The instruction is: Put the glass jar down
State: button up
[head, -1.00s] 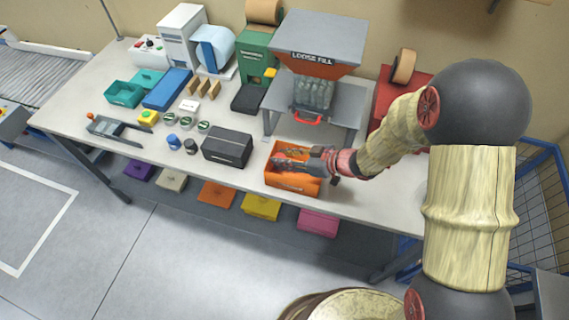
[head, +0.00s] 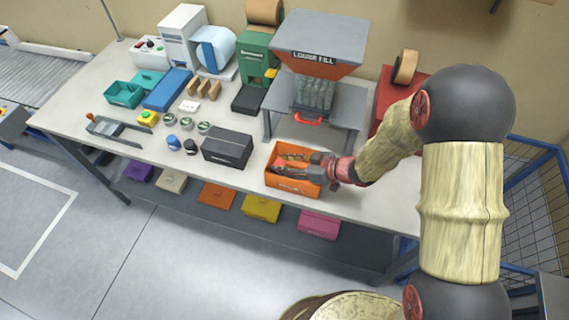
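My gripper (head: 284,170) reaches from the right into an orange open bin (head: 292,186) at the front edge of the table in the head view. Its fingers are low, inside or just over the bin, and small. I cannot tell whether they are open or shut, or make out a glass jar between them. Small brownish items show in the bin behind the fingers. Small round jars or tins with pale lids (head: 204,127) stand to the left on the table, apart from the gripper. I cannot tell whether any of these is the glass jar.
A dark grey box (head: 228,148) stands just left of the bin. The loose fill dispenser (head: 315,58) on its grey stand is behind it. A red tape dispenser (head: 400,95) is at the back right. Bare table lies between the dark box and the bin.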

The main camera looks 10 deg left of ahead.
jog(key=shift+r, duration=0.2)
jog(key=p+v, duration=0.3)
jog(key=v, duration=0.9)
